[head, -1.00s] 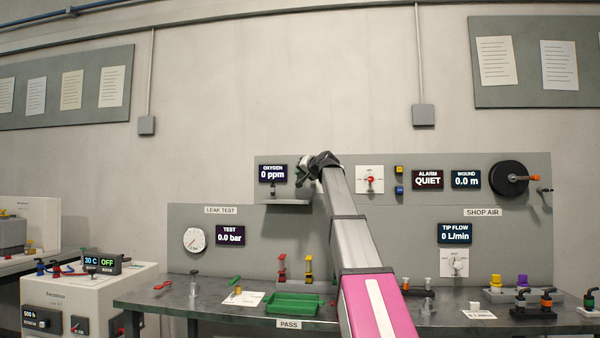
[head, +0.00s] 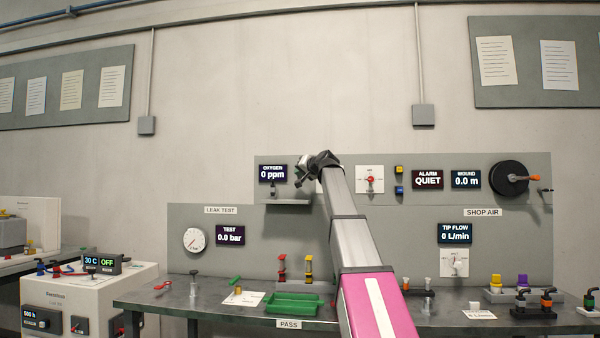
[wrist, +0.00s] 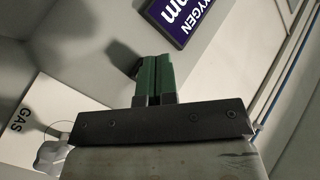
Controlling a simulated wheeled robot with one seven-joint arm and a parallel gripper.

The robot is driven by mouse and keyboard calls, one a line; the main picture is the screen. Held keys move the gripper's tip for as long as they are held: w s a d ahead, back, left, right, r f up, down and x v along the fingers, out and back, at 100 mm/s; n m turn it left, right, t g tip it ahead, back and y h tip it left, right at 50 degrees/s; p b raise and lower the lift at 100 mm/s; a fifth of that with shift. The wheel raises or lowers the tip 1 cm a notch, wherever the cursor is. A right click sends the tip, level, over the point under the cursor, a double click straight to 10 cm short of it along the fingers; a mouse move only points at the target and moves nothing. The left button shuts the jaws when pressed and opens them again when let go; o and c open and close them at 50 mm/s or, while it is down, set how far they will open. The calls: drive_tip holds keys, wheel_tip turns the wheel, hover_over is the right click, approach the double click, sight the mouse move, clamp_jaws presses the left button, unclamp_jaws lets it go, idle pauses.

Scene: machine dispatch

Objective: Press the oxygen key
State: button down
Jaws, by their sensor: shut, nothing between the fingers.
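The oxygen display (head: 272,173) reads 0 ppm on the grey back panel. It also shows in the wrist view (wrist: 184,16), tilted and cut off at the top edge. I cannot make out a separate oxygen key in either view. My gripper (head: 298,183) is just right of the display, in front of the panel. In the wrist view my gripper's green fingers (wrist: 154,60) are shut together and empty, below the display and close to the panel. I cannot tell whether they touch anything.
A small grey shelf (head: 287,202) sits below the display, with a small dark fitting (head: 272,189) above it. A white plate with a red knob (head: 370,180) is right of my arm. A white plate marked GAS (wrist: 28,122) shows in the wrist view. A green tray (head: 293,313) lies on the bench.

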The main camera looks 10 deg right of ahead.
drive_tip(key=s, duration=0.1)
drive_tip(key=s+a, duration=0.1)
drive_tip(key=s, duration=0.2)
drive_tip(key=shift+s+a, duration=0.25)
drive_tip(key=shift+s, duration=0.1)
idle(0.8)
